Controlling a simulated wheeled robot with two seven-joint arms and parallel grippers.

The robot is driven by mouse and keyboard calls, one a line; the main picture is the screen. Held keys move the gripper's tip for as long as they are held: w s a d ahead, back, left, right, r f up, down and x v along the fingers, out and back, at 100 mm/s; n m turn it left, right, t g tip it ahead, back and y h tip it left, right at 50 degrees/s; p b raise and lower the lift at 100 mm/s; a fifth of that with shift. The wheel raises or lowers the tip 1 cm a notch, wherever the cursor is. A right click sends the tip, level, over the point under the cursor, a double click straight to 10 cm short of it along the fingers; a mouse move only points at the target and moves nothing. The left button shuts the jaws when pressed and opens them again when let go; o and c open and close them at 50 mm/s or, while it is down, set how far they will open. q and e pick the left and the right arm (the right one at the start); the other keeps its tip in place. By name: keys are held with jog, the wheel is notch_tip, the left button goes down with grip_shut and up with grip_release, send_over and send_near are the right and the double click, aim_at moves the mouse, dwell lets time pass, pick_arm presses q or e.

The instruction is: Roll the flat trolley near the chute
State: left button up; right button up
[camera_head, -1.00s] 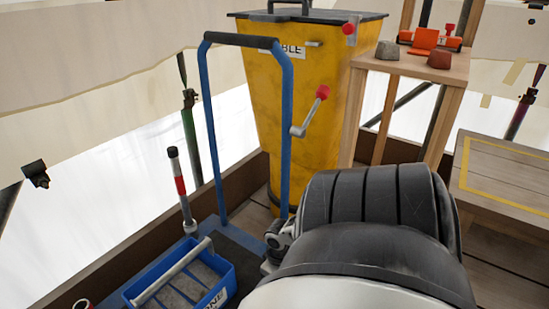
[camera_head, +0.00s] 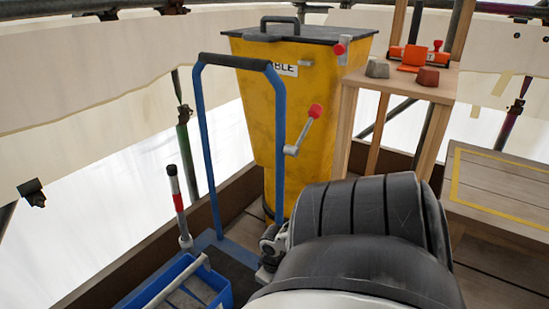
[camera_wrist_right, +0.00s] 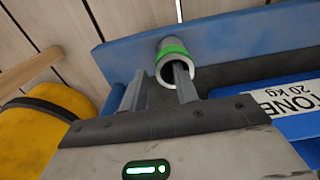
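The flat trolley stands at the lower left of the head view, with a tall blue push handle (camera_head: 279,130) and a dark deck edged in blue (camera_head: 228,245). The yellow chute (camera_head: 325,110), with a black lid, stands just behind the handle. My right arm covers the deck's right part. In the right wrist view my right gripper (camera_wrist_right: 160,74) has its two fingers apart, at a hollow tube end with a green band (camera_wrist_right: 172,52) by the trolley's blue edge (camera_wrist_right: 225,38). One finger overlaps the tube's opening; I cannot tell whether it is inside. My left gripper is out of view.
A blue tray of weights (camera_head: 190,290) and a red-and-white rod (camera_head: 178,205) are on the deck. A wooden stand (camera_head: 440,90) with small items is right of the chute. A low wooden platform (camera_head: 500,180) with a yellow outline is at the right. A wooden kickboard (camera_head: 130,262) runs along the left.

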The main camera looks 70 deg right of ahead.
pick_arm(q)
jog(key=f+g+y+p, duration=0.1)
jog(key=p, duration=0.1)
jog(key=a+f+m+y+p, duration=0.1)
jog(key=p, duration=0.1)
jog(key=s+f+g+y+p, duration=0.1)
jog(key=p, duration=0.1)
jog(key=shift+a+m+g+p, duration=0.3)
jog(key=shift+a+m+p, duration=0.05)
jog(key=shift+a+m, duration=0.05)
pick_arm(e)
notch_tip(320, 180, up, 12)
jog(key=shift+r, duration=0.2)
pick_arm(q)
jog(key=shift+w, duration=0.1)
